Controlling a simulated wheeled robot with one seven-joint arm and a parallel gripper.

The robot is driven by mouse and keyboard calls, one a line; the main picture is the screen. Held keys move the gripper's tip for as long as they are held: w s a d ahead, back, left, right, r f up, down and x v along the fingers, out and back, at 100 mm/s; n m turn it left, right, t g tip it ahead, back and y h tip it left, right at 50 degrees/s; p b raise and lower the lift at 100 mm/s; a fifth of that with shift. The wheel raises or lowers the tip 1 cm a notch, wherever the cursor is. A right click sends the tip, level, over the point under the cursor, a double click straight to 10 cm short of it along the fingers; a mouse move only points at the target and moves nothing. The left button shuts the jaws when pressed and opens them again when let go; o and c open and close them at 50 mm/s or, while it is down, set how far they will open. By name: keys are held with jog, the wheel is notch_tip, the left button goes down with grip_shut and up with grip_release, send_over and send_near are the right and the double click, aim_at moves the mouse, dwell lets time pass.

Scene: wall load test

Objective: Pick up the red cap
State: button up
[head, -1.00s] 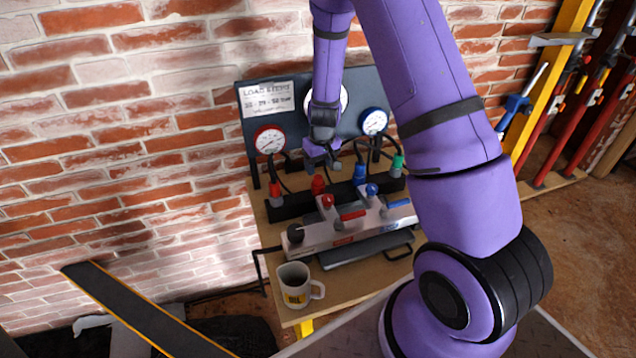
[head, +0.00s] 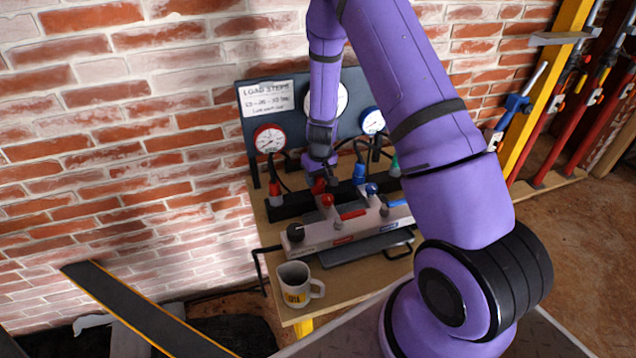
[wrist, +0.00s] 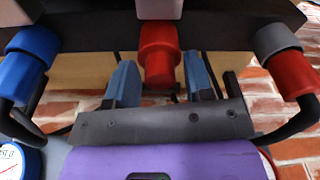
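The red cap (wrist: 158,50) shows in the middle of the wrist view, on the dark bar. In the head view the red cap (head: 318,186) is at the bar behind the grey valve block, partly covered by my gripper. My gripper (wrist: 160,78) is open, with one blue-grey finger on each side of the cap's line and a visible gap to both. The fingertips are close to the cap; I cannot tell how far they reach along it. In the head view my gripper (head: 324,178) points down right at the cap.
A red connector (wrist: 290,70) and a blue connector (wrist: 28,55) with black hoses flank the cap. The valve block (head: 345,229) with red and blue handles stands in front. A gauge panel (head: 262,112) stands behind, and a mug (head: 292,285) at the table's front.

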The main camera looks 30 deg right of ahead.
jog(key=c, duration=0.7)
jog(key=shift+c, duration=0.2)
notch_tip(320, 180, up, 10)
